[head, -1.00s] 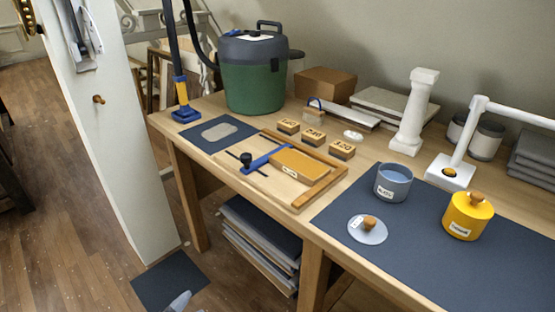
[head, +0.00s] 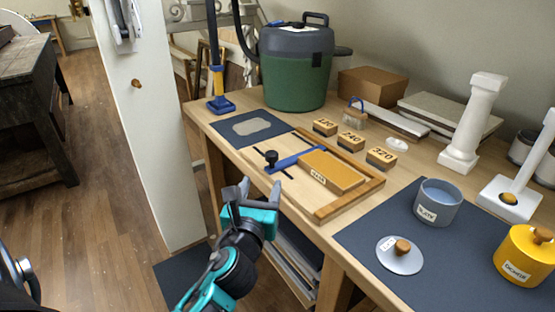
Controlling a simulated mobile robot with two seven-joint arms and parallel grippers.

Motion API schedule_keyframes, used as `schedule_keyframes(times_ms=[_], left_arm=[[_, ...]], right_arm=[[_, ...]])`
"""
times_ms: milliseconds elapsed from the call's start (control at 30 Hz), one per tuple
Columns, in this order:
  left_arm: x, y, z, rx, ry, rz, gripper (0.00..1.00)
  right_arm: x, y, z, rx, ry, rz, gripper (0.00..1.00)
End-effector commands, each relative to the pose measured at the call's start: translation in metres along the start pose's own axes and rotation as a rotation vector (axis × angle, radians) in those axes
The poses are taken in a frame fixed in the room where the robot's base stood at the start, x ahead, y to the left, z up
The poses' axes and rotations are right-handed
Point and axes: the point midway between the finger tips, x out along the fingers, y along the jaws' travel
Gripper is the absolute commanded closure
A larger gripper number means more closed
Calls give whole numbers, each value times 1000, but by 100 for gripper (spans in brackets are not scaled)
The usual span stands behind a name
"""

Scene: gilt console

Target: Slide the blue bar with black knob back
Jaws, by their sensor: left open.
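The blue bar (head: 296,162) lies across a wooden board with a raised frame (head: 337,208) on the bench. Its black knob (head: 271,157) stands at the bar's left end, beside a dark slot. An orange-tan block (head: 331,171) with a label lies against the bar's right side. My left gripper (head: 257,192) is open and empty, in front of the bench edge, below and nearer than the knob, and apart from it. My right gripper is not in view.
A dark mat with a grey pad (head: 251,126) lies left of the board. Numbered blocks (head: 351,141) stand behind it. A green bucket vacuum (head: 293,68) stands at the back. A grey pot (head: 438,201) and its lid (head: 400,254) are at right. A white post (head: 150,120) stands left.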

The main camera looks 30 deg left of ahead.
Motion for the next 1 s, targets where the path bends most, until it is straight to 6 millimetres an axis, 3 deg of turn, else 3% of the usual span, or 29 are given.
schedule_keyframes(times_ms=[300,500,700,1000], left_arm=[[65,0,1,-2,-3,1,42],[96,0,0,-3,0,0,42],[110,0,0,-4,1,0,42],[111,0,0,-3,1,-1,42]], right_arm=[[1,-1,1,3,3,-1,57],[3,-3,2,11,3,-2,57],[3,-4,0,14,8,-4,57],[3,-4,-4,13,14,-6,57]])
